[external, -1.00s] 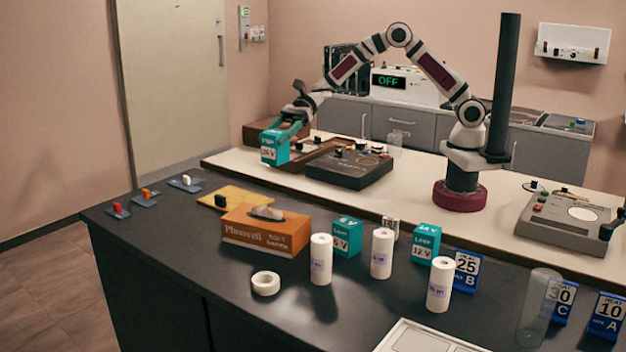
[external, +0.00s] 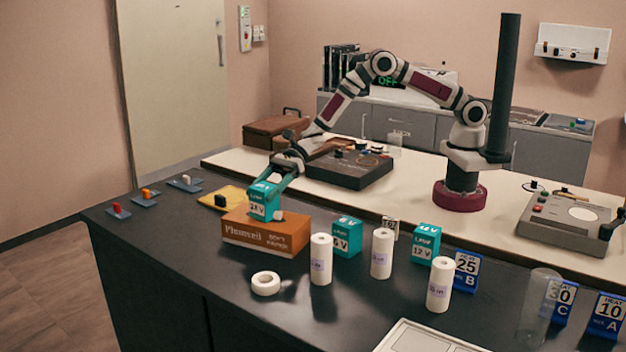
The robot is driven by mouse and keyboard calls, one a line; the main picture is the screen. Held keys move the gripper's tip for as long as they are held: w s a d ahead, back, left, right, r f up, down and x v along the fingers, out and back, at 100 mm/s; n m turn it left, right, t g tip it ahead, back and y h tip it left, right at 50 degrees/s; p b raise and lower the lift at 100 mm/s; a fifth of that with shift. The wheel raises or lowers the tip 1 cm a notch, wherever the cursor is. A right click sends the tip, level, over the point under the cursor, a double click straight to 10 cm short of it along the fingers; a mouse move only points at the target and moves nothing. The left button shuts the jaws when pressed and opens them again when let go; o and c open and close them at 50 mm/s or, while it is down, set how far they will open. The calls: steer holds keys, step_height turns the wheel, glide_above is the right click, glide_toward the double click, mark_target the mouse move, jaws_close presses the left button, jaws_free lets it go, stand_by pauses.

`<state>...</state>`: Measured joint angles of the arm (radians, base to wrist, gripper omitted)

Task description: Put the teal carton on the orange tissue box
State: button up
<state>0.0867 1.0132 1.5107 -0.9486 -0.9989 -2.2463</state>
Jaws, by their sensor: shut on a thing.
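My gripper (external: 277,182) is shut on a teal carton (external: 263,203) with a white label marked with a V. The carton is upright over the top of the orange tissue box (external: 262,235), in front of its tissue opening. I cannot tell whether the carton's bottom touches the box or hangs just above it. The tissue box lies on the dark counter, its front lettered in white. Two other teal cartons stand on the counter to the right, one (external: 347,238) behind the white rolls and one (external: 425,243) farther right.
White rolls (external: 321,260) stand right of the tissue box, and a tape ring (external: 266,283) lies in front. A yellow pad (external: 224,197) with a black knob is just behind-left. Blue numbered signs (external: 607,318) and a clear cylinder (external: 538,308) are at the right.

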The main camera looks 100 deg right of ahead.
steer(key=o, duration=1.3)
steer(key=shift+f, duration=0.1)
steer(key=shift+o, duration=0.2)
